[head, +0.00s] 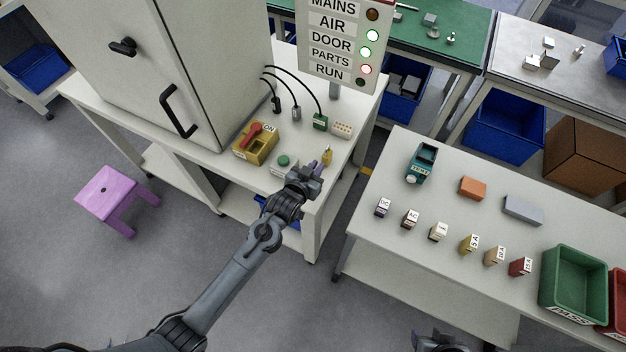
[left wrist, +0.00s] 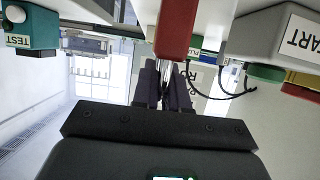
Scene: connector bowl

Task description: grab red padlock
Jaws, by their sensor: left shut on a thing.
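The red padlock (left wrist: 178,28) shows in the left wrist view as a red block with a bright metal shackle, at the tips of my left gripper (left wrist: 164,85). The gripper's dark fingers are shut on the shackle. In the head view my left gripper (head: 311,176) is at the front right corner of the white cabinet bench (head: 316,205). I cannot make out the red padlock there; the gripper hides it. A purple piece (head: 317,167) and a yellow piece (head: 327,156) show just beyond the fingers. My right gripper (head: 440,342) is partly cut off at the bottom edge, its jaws unclear.
A yellow box with a red handle (head: 256,142), a green-button box (head: 285,164) and cabled plugs stand on the cabinet bench. The table at right (head: 390,235) holds a teal tester (head: 421,162), several labelled small blocks and a green bin (head: 572,283). A gap separates both tables.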

